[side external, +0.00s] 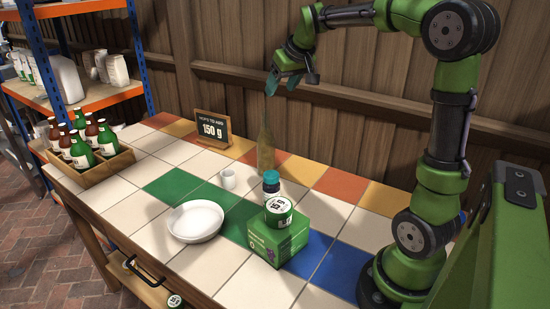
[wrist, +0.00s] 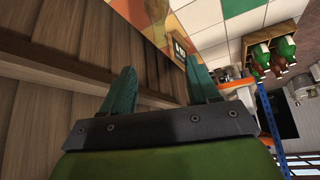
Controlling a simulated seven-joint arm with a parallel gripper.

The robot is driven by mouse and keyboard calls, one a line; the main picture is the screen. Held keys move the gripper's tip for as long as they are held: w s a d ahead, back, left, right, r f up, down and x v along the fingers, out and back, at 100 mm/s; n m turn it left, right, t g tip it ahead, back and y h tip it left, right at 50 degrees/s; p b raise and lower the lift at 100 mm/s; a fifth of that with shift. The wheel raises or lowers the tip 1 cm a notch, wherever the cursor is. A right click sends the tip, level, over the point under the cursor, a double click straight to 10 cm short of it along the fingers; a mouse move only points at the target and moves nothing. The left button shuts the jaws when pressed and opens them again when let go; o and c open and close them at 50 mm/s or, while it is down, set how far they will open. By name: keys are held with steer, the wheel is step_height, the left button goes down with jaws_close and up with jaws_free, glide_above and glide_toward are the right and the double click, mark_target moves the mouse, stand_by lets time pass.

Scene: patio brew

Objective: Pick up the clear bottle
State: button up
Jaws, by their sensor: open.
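The clear bottle (side external: 265,150) stands upright on the tiled table, behind the blue-capped jar. It looks see-through and brownish, with a long thin neck. My gripper (side external: 282,88) is above and a little behind the bottle's neck in the side view, its teal fingers apart and empty. In the wrist view my gripper (wrist: 162,88) also shows its two fingers spread with nothing between them.
A blue-capped jar (side external: 271,183), a tin (side external: 279,208) on a green box (side external: 277,243), a white cup (side external: 228,179) and a white bowl (side external: 195,222) stand nearby. A sign (side external: 212,128) and a crate of bottles (side external: 92,175) are left. A wooden fence (side external: 345,115) stands behind.

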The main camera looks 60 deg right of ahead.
mark_target(265, 113)
steer(key=x, duration=0.8)
steer(key=shift+f, duration=0.15)
steer(key=shift+w+r+x, duration=0.15)
steer(key=shift+w+x, duration=0.05)
steer(key=shift+x, duration=1.25)
steer(key=shift+w+r+x, duration=0.1)
steer(key=shift+w+x, duration=0.1)
steer(key=shift+x, duration=1.25)
jaws_close()
steer(key=shift+r, duration=0.1)
